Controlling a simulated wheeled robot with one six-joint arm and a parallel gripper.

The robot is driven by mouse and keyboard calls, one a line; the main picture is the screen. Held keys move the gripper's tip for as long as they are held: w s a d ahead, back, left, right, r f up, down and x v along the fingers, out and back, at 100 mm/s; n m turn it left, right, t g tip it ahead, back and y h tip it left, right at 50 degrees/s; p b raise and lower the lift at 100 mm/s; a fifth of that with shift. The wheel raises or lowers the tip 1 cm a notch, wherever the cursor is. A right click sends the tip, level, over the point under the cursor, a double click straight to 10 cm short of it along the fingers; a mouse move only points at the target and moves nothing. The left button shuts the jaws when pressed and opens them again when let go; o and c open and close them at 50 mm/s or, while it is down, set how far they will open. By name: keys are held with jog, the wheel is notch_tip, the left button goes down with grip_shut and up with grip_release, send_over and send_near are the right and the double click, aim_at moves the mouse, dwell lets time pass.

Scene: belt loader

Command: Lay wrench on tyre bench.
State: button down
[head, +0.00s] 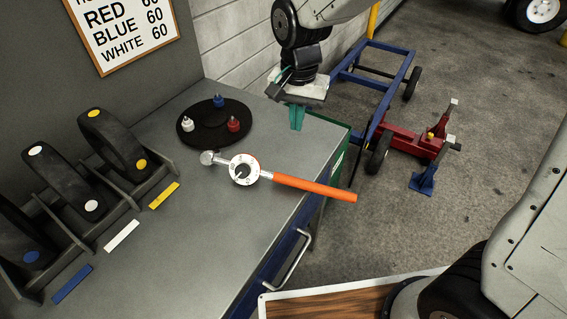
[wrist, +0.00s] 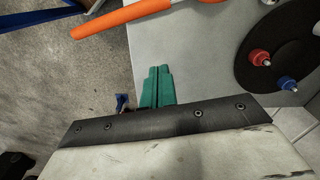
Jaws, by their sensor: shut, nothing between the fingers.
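The wrench (head: 290,181) has an orange handle, a round dial and a metal head. It lies on the grey bench (head: 200,240), dial toward the middle, with the handle end sticking out past the bench's right edge. In the wrist view its orange handle (wrist: 122,17) shows at the top, cut off by the frame. My gripper (head: 297,118) is shut and empty, its teal fingers pointing down near the bench's far right corner. The fingers also show in the wrist view (wrist: 157,86), apart from the wrench handle.
A black round tray (head: 208,136) holds white, blue and red capped pieces. Tyres (head: 112,140) stand in a rack at left, beside yellow, white and blue strips. A blue cart (head: 375,75) and red jack (head: 412,140) stand on the floor beyond the bench.

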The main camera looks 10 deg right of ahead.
aim_at(277, 177)
jog(key=f, duration=0.7)
jog(key=a+f, duration=0.1)
jog(key=f, duration=0.3)
jog(key=shift+w+a, duration=0.1)
jog(key=shift+w, duration=0.15)
jog(key=shift+s+a, duration=0.3)
jog(key=shift+s, duration=0.25)
jog(key=shift+s+a, duration=0.25)
jog(key=shift+s, duration=0.25)
jog(key=shift+s+a+f, duration=0.1)
jog(key=shift+s+a, duration=0.25)
jog(key=shift+s, duration=0.3)
